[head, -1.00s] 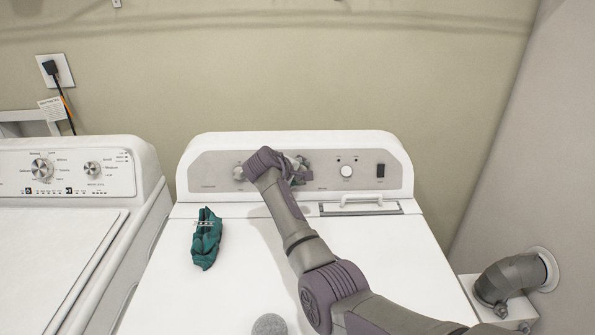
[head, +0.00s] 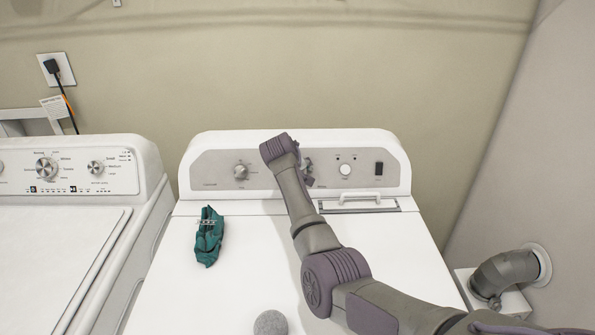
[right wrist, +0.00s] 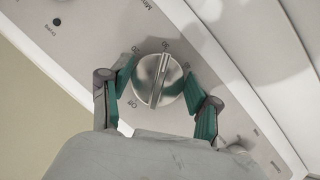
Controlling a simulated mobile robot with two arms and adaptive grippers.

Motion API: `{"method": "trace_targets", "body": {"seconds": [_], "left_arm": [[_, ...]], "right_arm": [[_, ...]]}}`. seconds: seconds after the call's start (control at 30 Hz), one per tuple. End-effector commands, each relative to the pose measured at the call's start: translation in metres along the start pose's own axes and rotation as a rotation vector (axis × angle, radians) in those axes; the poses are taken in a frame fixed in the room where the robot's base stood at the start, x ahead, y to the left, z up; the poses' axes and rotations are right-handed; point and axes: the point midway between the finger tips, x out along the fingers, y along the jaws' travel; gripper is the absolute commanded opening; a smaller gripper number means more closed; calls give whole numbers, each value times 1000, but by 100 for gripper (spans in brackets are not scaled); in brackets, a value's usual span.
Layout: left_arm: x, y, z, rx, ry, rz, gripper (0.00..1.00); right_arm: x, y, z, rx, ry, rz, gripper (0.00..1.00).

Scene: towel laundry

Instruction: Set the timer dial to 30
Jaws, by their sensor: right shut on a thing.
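The timer dial (right wrist: 158,80) is a round silver knob with a raised ridge across it, on the dryer's grey control panel. In the right wrist view the ridge runs nearly along the picture's vertical, its top leaning slightly right. My left gripper is not in view.
The dryer panel (head: 217,168) also carries a left knob (head: 241,172), a white button (head: 345,170) and a dark switch (head: 379,169). A teal cloth (head: 208,238) and a grey ball (head: 270,323) lie on the dryer top. A washer (head: 60,235) stands at left.

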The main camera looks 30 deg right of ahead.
Motion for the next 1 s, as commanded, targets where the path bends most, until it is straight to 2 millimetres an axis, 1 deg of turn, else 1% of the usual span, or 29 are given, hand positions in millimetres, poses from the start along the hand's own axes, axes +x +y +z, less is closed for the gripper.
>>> {"method": "trace_targets", "body": {"seconds": [0.37,0.4,0.47,0.5,0.53,0.87,1.0], "left_arm": [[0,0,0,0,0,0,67],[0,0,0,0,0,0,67],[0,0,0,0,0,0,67],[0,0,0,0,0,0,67],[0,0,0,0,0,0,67],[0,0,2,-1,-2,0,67],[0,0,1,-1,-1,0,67]], "right_arm": [[1,-1,1,1,-1,-2,27],[1,-1,1,1,-1,-2,68],[1,-1,1,1,-1,-2,78],[1,-1,1,1,-1,-2,85],[1,0,1,1,-1,-2,87],[-1,0,0,1,0,-1,87],[-13,0,-1,2,3,0,87]]}}
